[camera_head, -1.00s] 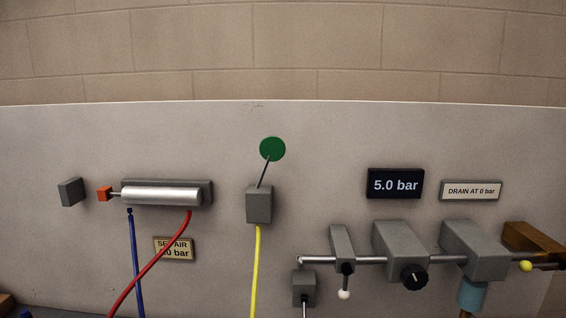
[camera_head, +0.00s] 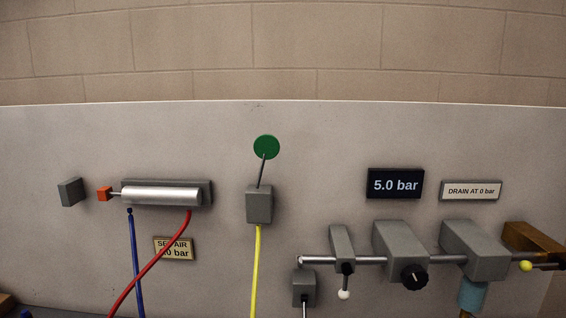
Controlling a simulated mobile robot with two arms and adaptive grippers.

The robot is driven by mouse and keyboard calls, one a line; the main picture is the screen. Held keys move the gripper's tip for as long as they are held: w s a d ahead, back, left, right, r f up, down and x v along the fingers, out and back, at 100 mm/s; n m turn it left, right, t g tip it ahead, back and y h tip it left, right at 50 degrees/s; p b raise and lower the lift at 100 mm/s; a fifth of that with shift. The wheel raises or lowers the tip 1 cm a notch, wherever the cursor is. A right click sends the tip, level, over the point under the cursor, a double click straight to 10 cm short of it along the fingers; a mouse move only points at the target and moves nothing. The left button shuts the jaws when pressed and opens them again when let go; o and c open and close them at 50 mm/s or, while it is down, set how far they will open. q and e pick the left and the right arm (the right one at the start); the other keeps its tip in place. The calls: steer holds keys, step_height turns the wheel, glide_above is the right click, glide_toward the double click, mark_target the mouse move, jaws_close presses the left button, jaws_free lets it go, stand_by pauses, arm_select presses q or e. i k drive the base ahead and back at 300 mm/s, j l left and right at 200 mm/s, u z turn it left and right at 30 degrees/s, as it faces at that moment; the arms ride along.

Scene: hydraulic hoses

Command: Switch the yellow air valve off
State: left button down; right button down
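A yellow ball knob (camera_head: 525,266) sits at the far right by the end of the metal pipe, with a short dark rod beside it. A grey valve box (camera_head: 259,205) in the middle of the panel has a yellow hose (camera_head: 257,270) below it. A thin lever with a green disc (camera_head: 266,147) rises from this box, tilted slightly right. I cannot tell from the picture which part is the yellow air valve. Neither of my grippers is in view.
A silver cylinder (camera_head: 160,195) with red and blue hoses is on the left. A 5.0 bar display (camera_head: 395,184) and a drain sign (camera_head: 471,190) hang above the grey pipe blocks (camera_head: 401,250). A white ball knob (camera_head: 344,295) hangs below the pipe.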

mark_target(525, 266)
steer(key=z, duration=1.4)
steer(key=l+z, duration=0.15)
steer(key=l, duration=0.25)
